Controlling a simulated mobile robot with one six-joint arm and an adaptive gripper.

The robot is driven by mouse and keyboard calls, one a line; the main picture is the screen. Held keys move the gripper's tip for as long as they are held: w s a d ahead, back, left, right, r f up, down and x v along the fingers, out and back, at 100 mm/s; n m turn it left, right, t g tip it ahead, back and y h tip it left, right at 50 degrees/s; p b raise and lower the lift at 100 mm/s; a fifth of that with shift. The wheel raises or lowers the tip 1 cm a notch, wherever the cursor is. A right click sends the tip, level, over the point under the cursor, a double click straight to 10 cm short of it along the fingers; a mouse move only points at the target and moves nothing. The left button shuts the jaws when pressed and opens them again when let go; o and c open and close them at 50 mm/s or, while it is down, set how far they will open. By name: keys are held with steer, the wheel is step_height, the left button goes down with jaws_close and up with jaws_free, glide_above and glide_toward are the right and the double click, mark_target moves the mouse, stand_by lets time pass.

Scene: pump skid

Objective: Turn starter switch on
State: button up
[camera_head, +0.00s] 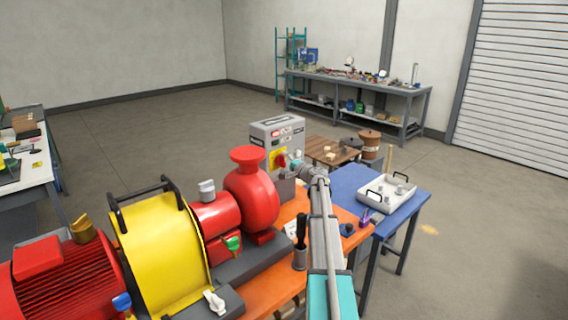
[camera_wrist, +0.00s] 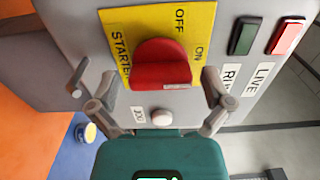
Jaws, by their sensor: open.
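The starter switch is a red knob (camera_wrist: 163,65) on a yellow plate (camera_wrist: 118,22) marked STARTER, OFF and ON. A pale mark shows on the knob's edge nearest my gripper. My gripper (camera_wrist: 146,76) is open, with one finger on each side of the knob. Gaps show between the fingers and the knob in the wrist view.
A white button (camera_wrist: 161,118) beside a JOG label sits below the knob. A dark green lamp (camera_wrist: 242,37) and a red lamp (camera_wrist: 287,37) marked LIVE are at right. The red pump (camera_head: 252,195) stands left of my arm. A blue table (camera_head: 350,180) holds a white tray (camera_head: 375,198).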

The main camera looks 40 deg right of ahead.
steer(key=s, duration=1.1)
steer(key=shift+s+d, duration=0.4)
steer(key=shift+d, duration=0.05)
